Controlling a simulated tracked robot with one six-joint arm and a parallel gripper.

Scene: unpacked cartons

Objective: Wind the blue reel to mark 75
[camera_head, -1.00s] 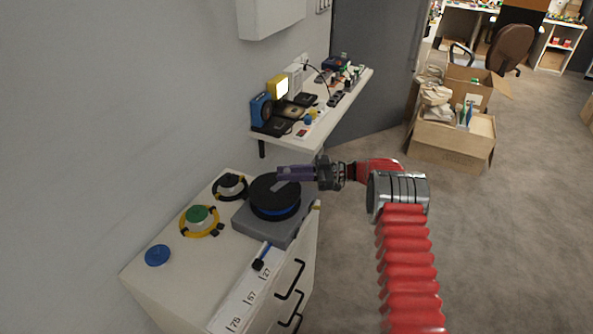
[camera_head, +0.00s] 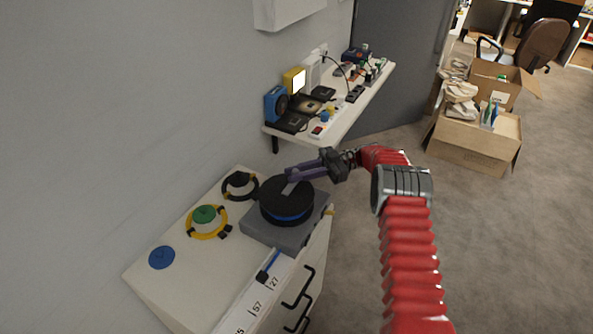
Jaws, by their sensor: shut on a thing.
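The blue reel (camera_head: 287,208) is a black drum with a blue band, sitting on a grey base (camera_head: 272,236) on the white cabinet. A grey crank arm (camera_head: 289,187) lies across its top. My gripper (camera_head: 294,174) is at the reel's far upper edge, its purple fingers shut on the crank's handle, which they hide. A blue strip (camera_head: 271,262) runs from the base to a black end piece (camera_head: 262,277) beside the white scale (camera_head: 266,294). The black end is beside mark 27. Mark 57 is further toward the front, and the 75 label is partly cut off by the frame's bottom edge.
A green-topped piece in a yellow ring (camera_head: 207,234), a black ring (camera_head: 240,186) and a blue disc (camera_head: 161,257) lie on the cabinet top (camera_head: 170,285). A cluttered shelf (camera_head: 349,118) is on the wall beyond. Open cartons (camera_head: 470,147) stand on the floor at right.

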